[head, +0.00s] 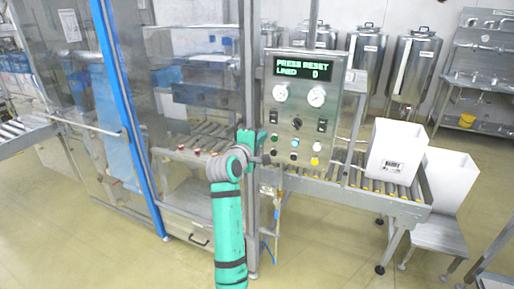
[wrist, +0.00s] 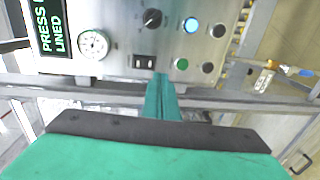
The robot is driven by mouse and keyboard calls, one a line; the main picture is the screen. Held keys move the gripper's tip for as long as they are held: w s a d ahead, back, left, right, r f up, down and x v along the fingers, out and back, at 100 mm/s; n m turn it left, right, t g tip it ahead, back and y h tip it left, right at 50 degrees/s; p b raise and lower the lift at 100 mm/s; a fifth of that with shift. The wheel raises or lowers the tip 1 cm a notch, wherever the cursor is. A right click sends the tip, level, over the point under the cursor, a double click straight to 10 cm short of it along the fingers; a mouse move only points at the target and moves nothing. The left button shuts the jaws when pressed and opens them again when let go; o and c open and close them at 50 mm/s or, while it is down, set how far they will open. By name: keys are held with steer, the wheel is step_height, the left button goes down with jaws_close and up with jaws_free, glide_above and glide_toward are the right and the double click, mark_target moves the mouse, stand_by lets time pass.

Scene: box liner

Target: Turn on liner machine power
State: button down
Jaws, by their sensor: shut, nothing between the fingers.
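A green button (wrist: 181,64) and a lit blue button (wrist: 190,25) show in the wrist view. My gripper (wrist: 161,78) is shut and empty, its tips at the panel's left side, close to the left rocker switch and green button. I cannot tell whether they touch the panel.
A roller conveyor (head: 350,178) runs right from the machine, carrying an open white box (head: 395,154). A clear-walled enclosure with a blue-edged post (head: 128,115) stands left. Metal tanks (head: 413,65) stand behind. The floor in front is mostly clear.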

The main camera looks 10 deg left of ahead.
steer(key=f+v, duration=0.1)
steer(key=v, duration=0.5)
steer(key=s+d+f+m+y, duration=0.1)
steer(key=s+f, duration=0.3)
steer(key=f, duration=0.7)
steer(key=s+d+f+y, duration=0.1)
steer(key=s+f, duration=0.3)
steer(key=f, duration=0.8)
steer(key=s+d+f+m+y, duration=0.3)
steer(key=s+f, duration=1.1)
steer(key=s, duration=0.4)
steer(key=s+d+f+m, duration=0.1)
steer(key=s+m, duration=0.2)
steer(key=s, duration=0.7)
steer(key=s+d+f+m, duration=0.1)
steer(key=s+f+m, duration=0.1)
steer(key=s, duration=0.7)
steer(key=s+r+m, duration=0.3)
steer(key=s, duration=0.5)
steer(key=s+d+r+m, duration=0.1)
steer(key=s+r, duration=0.3)
steer(key=s, duration=0.4)
steer(key=shift+d+m, duration=0.2)
steer(key=shift+m, duration=0.7)
